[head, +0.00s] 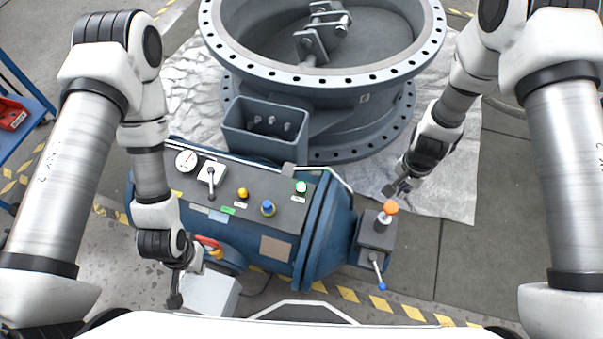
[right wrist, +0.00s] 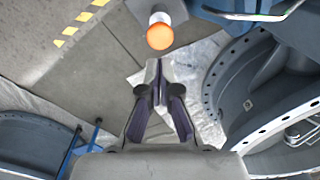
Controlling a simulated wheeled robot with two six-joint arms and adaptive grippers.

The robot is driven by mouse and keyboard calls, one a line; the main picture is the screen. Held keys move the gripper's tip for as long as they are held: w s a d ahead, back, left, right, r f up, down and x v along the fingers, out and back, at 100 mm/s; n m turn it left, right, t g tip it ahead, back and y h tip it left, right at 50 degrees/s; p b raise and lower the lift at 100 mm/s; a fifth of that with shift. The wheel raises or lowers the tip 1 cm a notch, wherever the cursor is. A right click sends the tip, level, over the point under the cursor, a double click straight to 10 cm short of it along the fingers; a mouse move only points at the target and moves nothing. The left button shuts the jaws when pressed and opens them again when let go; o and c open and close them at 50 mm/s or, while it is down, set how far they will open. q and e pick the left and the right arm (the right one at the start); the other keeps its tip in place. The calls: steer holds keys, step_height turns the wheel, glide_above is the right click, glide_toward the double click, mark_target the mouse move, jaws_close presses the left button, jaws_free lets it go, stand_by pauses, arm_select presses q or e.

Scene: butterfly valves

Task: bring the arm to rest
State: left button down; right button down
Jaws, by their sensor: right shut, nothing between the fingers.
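My right gripper (head: 393,189) is shut and empty. It is just above and beside the orange knob (head: 391,207) on the right end of the blue actuator (head: 325,235). In the right wrist view its closed fingertips (right wrist: 157,66) point toward the orange knob (right wrist: 160,36), with a small gap showing in the picture. My left gripper (head: 175,296) hangs low at the left, near the red handle (head: 209,243) at the actuator's front. Its fingers are too dark and small to read.
A large grey flanged valve body (head: 330,78) stands on silver sheeting (head: 455,180) behind the actuator. A blue-tipped lever (head: 378,272) sticks out below the orange knob. Gauge, lever and buttons top the panel (head: 240,200). Open floor (head: 500,240) lies to the right.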

steer(key=s+d+f+n, duration=0.1)
steer(key=s+n, duration=0.3)
steer(key=s, duration=0.6)
steer(key=s+d+f+n, duration=0.1)
steer(key=s+n, duration=0.3)
steer(key=s, duration=0.6)
steer(key=shift+s+f+n, duration=0.3)
steer(key=shift+s+f, duration=0.05)
steer(key=shift+f, duration=0.5)
steer(key=shift+d, duration=0.1)
